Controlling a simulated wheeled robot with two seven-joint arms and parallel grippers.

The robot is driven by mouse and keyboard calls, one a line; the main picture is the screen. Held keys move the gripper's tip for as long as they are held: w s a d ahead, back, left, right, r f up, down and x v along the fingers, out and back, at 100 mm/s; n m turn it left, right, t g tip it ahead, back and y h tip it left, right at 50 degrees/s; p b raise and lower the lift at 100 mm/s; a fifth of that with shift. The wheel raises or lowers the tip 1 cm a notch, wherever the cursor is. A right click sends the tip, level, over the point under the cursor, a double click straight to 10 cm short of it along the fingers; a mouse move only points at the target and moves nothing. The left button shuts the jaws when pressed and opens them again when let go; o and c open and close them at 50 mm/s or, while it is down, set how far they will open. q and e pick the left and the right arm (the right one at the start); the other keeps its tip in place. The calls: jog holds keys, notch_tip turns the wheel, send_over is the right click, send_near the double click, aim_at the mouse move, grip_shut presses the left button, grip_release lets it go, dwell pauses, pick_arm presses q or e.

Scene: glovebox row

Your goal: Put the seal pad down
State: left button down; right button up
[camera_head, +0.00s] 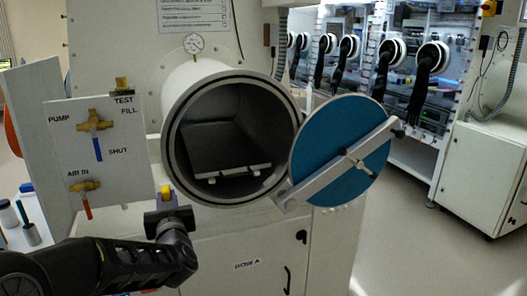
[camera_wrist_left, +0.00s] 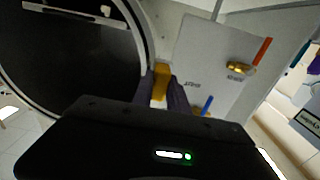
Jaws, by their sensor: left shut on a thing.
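The seal pad (camera_head: 165,191) is a small yellow block. My left gripper (camera_head: 167,201), with purple fingers, is shut on it and holds it upright in front of the white cabinet, just left of the round chamber's mouth. In the left wrist view the yellow pad (camera_wrist_left: 160,82) stands out between the two dark purple fingers (camera_wrist_left: 162,92), beside the chamber rim. Its lower part is hidden by the fingers. My right gripper is in neither view.
The round chamber (camera_head: 170,130) is open, with a tray (camera_head: 225,160) inside. Its blue door (camera_head: 325,135) hangs open to the right. A valve panel (camera_head: 100,155) with PUMP and AIR IN valves stands left. Bottles (camera_head: 30,233) sit at the far left.

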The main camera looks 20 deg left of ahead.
pick_arm(q)
jog(key=shift+r, duration=0.1)
jog(key=shift+r, duration=0.3)
jog(key=d+f+m+t+h, duration=0.1)
jog(key=d+f+m+h, duration=0.2)
jog(key=d+f, duration=0.6)
jog(key=w+d+f+m+t+h, duration=0.1)
jog(key=d+f+m+h, duration=0.3)
jog(key=d, duration=1.2)
notch_tip(320, 180, down, 6)
jog(key=t+h, duration=0.1)
jog(key=h, duration=0.2)
jog(key=shift+w+t+h, duration=0.3)
jog(key=shift+h, duration=0.1)
